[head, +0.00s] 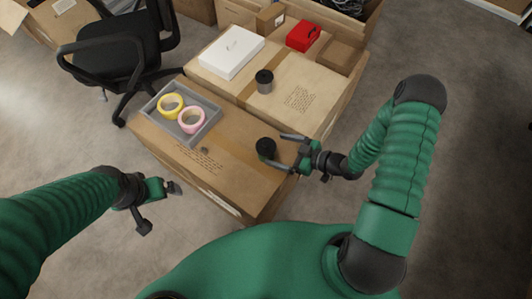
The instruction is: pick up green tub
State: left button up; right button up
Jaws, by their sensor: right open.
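A small round tub with a dark lid (266,146) stands on the near carton (235,160), close to its right side. Its body is mostly hidden under the lid, and I cannot make out a clear green on it. My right gripper (275,150) is open, its two fingers pointing left with the tips on either side of this tub. I cannot tell whether they touch it. My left gripper (163,207) is at the lower left, in front of the carton, with its fingers apart and nothing between them.
A grey tray (208,127) with yellow (170,105) and pink (192,121) tape rolls sits left on the near carton. A grey black-lidded canister (264,82), white box (231,52) and red box (303,36) stand on the carton behind. A black chair (115,50) is left.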

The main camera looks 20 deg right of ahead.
aim_at(270, 150)
jog(key=x, duration=0.3)
jog(key=shift+s+a, duration=0.1)
jog(key=shift+a, duration=0.3)
jog(key=shift+w+a+f+b, duration=0.1)
jog(key=shift+w+a+b, duration=0.15)
jog(key=shift+b, duration=0.1)
jog(key=x, duration=0.1)
jog(key=b+x, duration=0.2)
jog(key=shift+w+f, duration=0.4)
jog(key=shift+w+a, duration=0.1)
jog(key=shift+w, duration=0.15)
jog(key=shift+a+r, duration=0.1)
jog(key=shift+a, duration=0.1)
jog(key=shift+c, duration=1.2)
jog(key=shift+d, duration=0.1)
jog(key=c, duration=0.9)
pick_arm(q)
jog(key=shift+a+f, duration=0.2)
jog(key=shift+f, duration=0.65)
jog(key=shift+a+f, duration=0.15)
jog(key=shift+f, duration=0.65)
pick_arm(e)
jog(key=c, duration=0.5)
jog(key=shift+o, duration=0.2)
